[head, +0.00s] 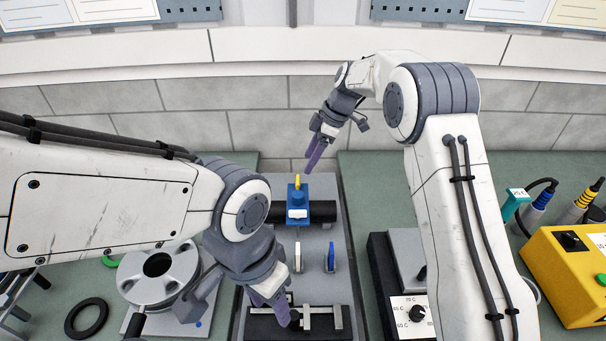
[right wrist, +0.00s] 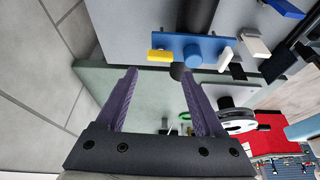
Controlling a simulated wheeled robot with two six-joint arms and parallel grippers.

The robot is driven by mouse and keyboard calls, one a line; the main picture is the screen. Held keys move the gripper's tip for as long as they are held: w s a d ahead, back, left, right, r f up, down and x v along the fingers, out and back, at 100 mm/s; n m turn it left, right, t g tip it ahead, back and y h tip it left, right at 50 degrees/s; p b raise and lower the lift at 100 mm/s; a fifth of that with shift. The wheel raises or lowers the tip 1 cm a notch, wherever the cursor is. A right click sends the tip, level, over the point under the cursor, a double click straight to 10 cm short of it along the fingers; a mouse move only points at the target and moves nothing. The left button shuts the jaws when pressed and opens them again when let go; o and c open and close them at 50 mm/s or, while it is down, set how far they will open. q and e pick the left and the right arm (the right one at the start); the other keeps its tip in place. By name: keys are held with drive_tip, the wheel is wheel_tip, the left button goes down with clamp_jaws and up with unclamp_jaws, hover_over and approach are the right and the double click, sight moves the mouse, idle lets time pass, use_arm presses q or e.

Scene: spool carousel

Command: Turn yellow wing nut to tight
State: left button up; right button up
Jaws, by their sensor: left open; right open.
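The yellow wing nut (head: 297,181) stands at the far end of a blue block (head: 297,193) on the grey centre panel. In the right wrist view the yellow wing nut (right wrist: 160,55) lies just beyond the gap between my right fingertips, apart from them. My right gripper (head: 313,158) is open and empty, above and behind the wing nut in the head view; it also shows in the right wrist view (right wrist: 158,72). My left gripper (head: 274,312) is open at the near end of the panel, by a black fixture with a grey bracket (head: 310,312). Its fingertips are partly hard to make out.
A black roller (head: 322,211) lies across the panel by the blue block. White and blue upright levers (head: 331,257) stand nearer. A grey spool (head: 140,283) is at left, a dial box (head: 408,312) at right, a yellow box (head: 572,275) farther right.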

sight(298, 179)
drive_tip(key=p+x, duration=0.1)
drive_tip(key=x, duration=0.5)
drive_tip(key=shift+a+p, duration=0.1)
drive_tip(key=shift+p, duration=0.25)
drive_tip(key=shift+a+f, duration=0.25)
drive_tip(key=shift+f, duration=0.45)
